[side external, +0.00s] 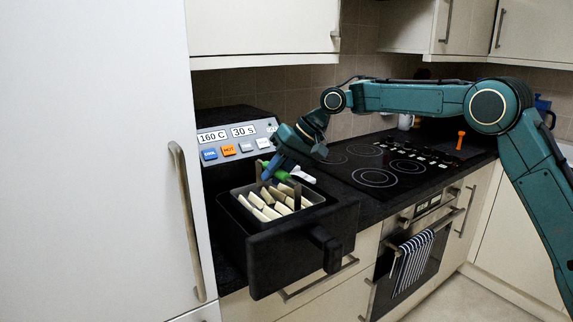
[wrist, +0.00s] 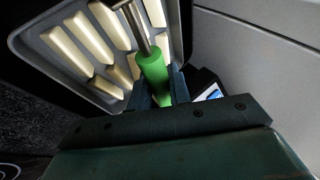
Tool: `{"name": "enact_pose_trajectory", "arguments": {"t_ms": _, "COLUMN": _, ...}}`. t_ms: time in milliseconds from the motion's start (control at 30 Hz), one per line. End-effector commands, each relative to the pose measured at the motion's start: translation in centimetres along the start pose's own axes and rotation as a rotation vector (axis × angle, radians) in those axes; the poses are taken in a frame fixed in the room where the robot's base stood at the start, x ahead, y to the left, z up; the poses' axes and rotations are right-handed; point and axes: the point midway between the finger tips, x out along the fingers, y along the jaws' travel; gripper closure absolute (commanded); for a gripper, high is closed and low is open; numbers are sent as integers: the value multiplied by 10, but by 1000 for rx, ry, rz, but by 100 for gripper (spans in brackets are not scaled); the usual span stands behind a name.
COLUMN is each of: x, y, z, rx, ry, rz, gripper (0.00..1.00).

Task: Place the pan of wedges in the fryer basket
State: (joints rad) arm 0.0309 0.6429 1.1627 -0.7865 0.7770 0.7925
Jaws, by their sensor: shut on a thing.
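The pan (side external: 316,196) is a grey rectangular tray holding several pale wedges (side external: 262,207). In the side view it is level within the opening of the black fryer basket (side external: 285,250), its rim near the basket's top edge. I cannot tell whether it rests on the basket floor. My gripper (side external: 270,176) is over the back of the pan, pointing down. In the wrist view my gripper (wrist: 156,92) is shut on the pan's green handle (wrist: 152,72), whose metal stem reaches over the wedges. The pan (wrist: 62,82) also shows there, its lower right part hidden by the fingers.
The fryer's panel (side external: 237,142) reads 160 C and 30 s, with blue and orange buttons, just behind my gripper. The basket is pulled out, its handle (side external: 325,246) facing front. A black hob (side external: 390,165) lies right; a tall white door (side external: 95,160) stands left.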

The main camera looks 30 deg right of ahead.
Motion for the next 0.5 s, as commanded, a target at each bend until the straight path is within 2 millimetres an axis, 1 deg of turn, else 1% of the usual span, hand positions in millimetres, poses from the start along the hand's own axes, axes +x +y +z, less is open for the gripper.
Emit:
{"name": "enact_pose_trajectory", "arguments": {"t_ms": 267, "x": 3, "y": 2, "z": 1, "rx": -2, "ry": 2, "rz": 0, "gripper": 100}}
{"name": "enact_pose_trajectory", "arguments": {"t_ms": 367, "x": 9, "y": 6, "z": 4, "rx": -1, "ry": 2, "rz": 0, "gripper": 100}}
{"name": "enact_pose_trajectory", "arguments": {"t_ms": 500, "x": 22, "y": 14, "z": 8, "rx": -1, "ry": 1, "rz": -1, "gripper": 100}}
